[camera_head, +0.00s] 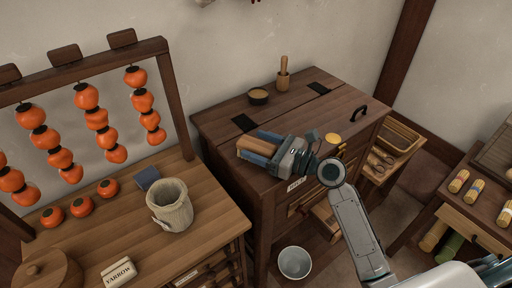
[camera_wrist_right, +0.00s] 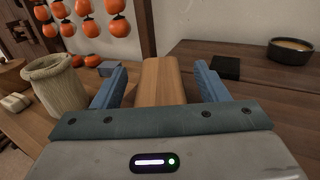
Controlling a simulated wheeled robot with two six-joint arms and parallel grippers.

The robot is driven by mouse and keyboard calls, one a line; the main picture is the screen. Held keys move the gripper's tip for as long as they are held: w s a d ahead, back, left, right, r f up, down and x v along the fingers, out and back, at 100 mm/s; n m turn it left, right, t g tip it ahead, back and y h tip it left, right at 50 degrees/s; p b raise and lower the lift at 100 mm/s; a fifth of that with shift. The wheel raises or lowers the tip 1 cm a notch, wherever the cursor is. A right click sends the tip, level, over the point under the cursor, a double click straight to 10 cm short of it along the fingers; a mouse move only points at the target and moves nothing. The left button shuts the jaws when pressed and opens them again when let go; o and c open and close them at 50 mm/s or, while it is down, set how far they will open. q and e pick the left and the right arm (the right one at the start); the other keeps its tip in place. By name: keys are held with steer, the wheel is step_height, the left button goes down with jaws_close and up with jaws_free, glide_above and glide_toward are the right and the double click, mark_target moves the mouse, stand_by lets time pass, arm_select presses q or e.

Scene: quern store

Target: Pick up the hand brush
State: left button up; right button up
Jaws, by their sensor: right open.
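A smooth orange-brown wooden piece (camera_wrist_right: 160,82), which looks like part of the hand brush, lies between the two blue fingers of my right gripper (camera_wrist_right: 161,72) in the right wrist view. A gap shows on each side of it. No bristles are visible. In the head view my right gripper (camera_head: 258,146) is low over the left front of the dark wooden cabinet top, with the wooden piece (camera_head: 256,147) between its fingers. My right gripper is open. Its body hides the near end of the piece. My left gripper is not in view.
The cabinet top (camera_head: 225,113) also bears a small dark bowl (camera_head: 258,97), a wooden pestle-like tool (camera_head: 283,75) and a yellow disc (camera_head: 333,140). A bucket (camera_head: 295,263) stands below.

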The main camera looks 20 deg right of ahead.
steer(key=shift+w+a, duration=0.25)
steer(key=c, duration=1.2)
